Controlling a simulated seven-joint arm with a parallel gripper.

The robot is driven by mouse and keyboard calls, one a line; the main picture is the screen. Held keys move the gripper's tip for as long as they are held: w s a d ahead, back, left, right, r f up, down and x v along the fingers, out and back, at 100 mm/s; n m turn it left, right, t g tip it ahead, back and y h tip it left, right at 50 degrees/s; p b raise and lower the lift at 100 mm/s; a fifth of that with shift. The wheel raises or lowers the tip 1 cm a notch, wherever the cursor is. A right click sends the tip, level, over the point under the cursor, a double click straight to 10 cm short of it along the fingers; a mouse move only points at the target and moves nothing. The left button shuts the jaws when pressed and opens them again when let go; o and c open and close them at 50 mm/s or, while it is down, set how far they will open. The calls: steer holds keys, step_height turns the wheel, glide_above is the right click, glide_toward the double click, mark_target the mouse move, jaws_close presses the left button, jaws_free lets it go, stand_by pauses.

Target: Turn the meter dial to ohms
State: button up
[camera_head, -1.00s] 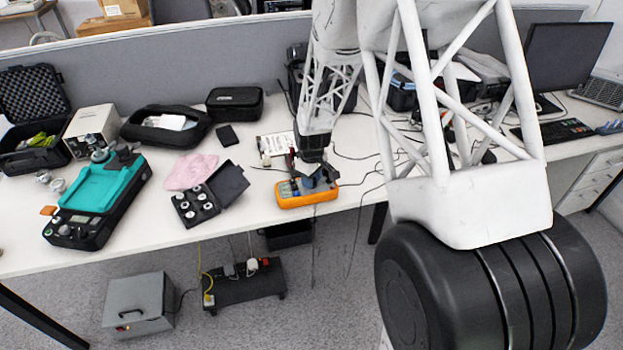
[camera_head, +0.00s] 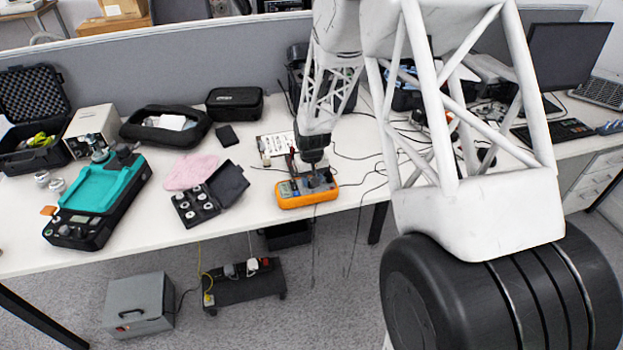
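The orange multimeter (camera_head: 296,201) lies on the white table near its front edge, right of the small black case. Its screen shows on its left part. My gripper (camera_head: 319,178) is directly above the right part of the meter, pointing down, with its fingers at or very near the meter's face. The dial is hidden behind the fingers, so I cannot tell its setting or whether the fingers touch it. The fingers are dark and small here, and their opening does not show clearly.
Left of the meter are an open black case of weights (camera_head: 198,207), a pink cloth (camera_head: 190,171) and a teal-topped device (camera_head: 98,189). Dark cables (camera_head: 362,190) run right of the meter and over the table edge. A white panel (camera_head: 277,146) lies behind it.

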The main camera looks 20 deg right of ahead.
stand_by(0.4)
steer(key=o, duration=0.9)
steer(key=shift+o, duration=0.2)
steer(key=shift+r, duration=3.9)
